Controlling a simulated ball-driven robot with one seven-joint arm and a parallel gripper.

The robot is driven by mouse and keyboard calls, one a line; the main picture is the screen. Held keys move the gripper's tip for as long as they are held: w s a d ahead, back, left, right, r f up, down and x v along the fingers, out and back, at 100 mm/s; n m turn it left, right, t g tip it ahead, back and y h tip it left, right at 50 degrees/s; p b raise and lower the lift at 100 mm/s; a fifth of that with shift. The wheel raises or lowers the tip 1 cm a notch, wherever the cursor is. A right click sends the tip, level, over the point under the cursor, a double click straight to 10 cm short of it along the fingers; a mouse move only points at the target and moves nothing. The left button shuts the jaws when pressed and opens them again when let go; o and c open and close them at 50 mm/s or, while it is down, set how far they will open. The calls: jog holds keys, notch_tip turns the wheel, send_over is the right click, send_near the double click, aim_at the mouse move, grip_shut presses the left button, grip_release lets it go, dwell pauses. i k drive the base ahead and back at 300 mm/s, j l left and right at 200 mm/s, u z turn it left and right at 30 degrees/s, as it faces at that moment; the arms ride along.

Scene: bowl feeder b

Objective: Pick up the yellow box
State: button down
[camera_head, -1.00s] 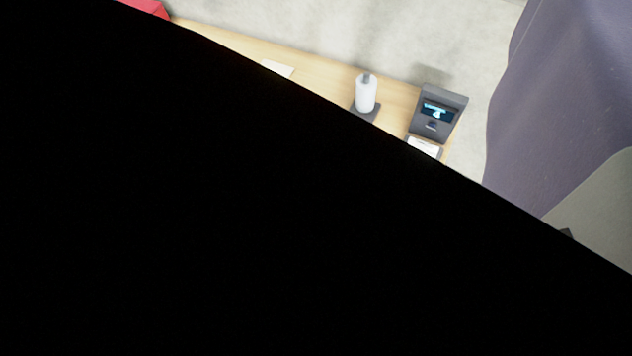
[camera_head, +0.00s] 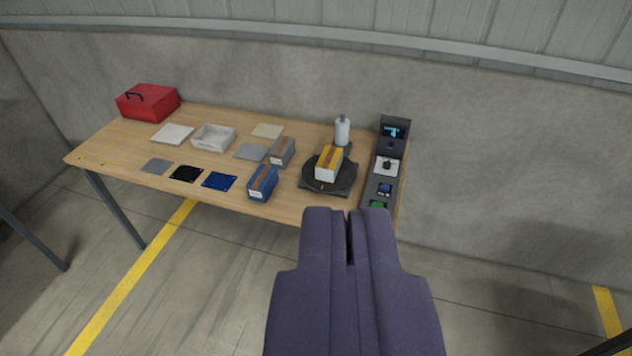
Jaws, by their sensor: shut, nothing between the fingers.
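The yellow box (camera_head: 328,164) is a small box with yellow sides, a brown strip on top and a pale lower part. It stands on a round black turntable (camera_head: 346,181) near the right end of the wooden table. My gripper (camera_head: 349,212) shows from behind at the lower middle, with two dark purple fingers side by side and only a thin dark gap. It is shut and empty. Its tips appear just below the turntable in the picture, apart from the box. Nothing covers the box.
A blue box (camera_head: 263,182) and a grey box (camera_head: 282,152) stand left of the turntable. A white bottle (camera_head: 342,132) stands behind it, and a dark device with a screen (camera_head: 394,129) to the right. A white tray (camera_head: 213,138), flat pads and a red toolbox (camera_head: 148,102) lie farther left.

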aim_at(329, 164)
jog(key=i+j+z, duration=0.25)
jog(key=i+j, duration=0.25)
jog(key=i+j+z, duration=0.25)
jog(key=i+j, duration=0.35)
jog(key=i+j+z, duration=0.3)
jog(key=i+j, duration=0.25)
jog(key=j, duration=0.15)
jog(key=i+j+z, duration=0.3)
jog(key=i+j, duration=0.6)
jog(key=j, duration=0.1)
